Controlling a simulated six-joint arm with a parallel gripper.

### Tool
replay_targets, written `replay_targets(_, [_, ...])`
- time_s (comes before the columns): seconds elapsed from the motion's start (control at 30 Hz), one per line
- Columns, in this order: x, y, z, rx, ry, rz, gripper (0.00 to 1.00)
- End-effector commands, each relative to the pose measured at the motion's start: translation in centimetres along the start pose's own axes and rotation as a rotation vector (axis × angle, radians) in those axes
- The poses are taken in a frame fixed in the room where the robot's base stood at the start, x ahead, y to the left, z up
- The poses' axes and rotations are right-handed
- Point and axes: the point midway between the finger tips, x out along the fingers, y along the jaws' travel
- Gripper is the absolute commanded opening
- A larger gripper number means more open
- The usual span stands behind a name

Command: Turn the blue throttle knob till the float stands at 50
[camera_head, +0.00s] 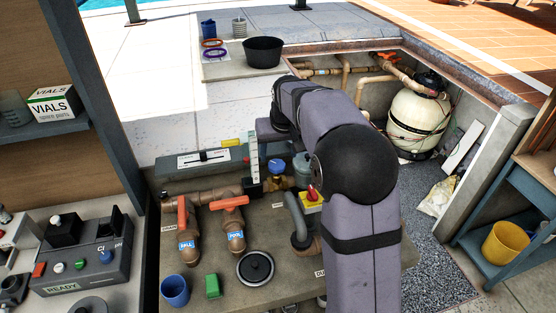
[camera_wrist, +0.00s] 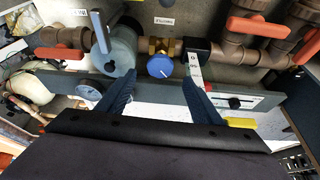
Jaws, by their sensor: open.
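The blue throttle knob (camera_head: 277,166) sits on a brass valve in the pipework, just right of the upright white flow gauge (camera_head: 254,152). In the wrist view the knob (camera_wrist: 160,66) has a white pointer mark and lies between and beyond my fingertips. My gripper (camera_wrist: 156,74) is open and empty, with one dark blue finger on each side of the knob. I cannot tell whether the fingers touch it. The gauge (camera_wrist: 193,72) also shows beside the right finger, seen steeply. The float and its reading are too small to make out.
Orange-handled valves (camera_head: 229,203) stand left of the gauge. A grey round housing (camera_wrist: 121,50) is close to my left finger. A grey panel with a slider scale (camera_head: 204,158) lies behind the pipes. A blue cup (camera_head: 174,290) and green block (camera_head: 212,285) are at the front.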

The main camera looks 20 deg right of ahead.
Motion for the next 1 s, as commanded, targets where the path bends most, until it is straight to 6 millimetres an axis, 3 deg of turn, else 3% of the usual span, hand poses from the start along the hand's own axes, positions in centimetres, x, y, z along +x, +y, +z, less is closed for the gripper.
replay_targets(0.2, [-1.1, 0.0, 0.0, 0.0, 0.001, 0.0, 0.6])
replay_targets(0.53, [-1.0, 0.3, 0.0, 0.006, 0.0, 0.002, 0.6])
replay_targets(0.63, [-0.5, 1.9, 0.3, 0.033, -0.006, 0.014, 0.6])
replay_targets(0.73, [0.2, 5.0, 0.2, 0.121, -0.003, 0.012, 0.6])
replay_targets(1.0, [-1.0, 1.9, -0.4, -0.168, -0.003, -0.134, 0.6])
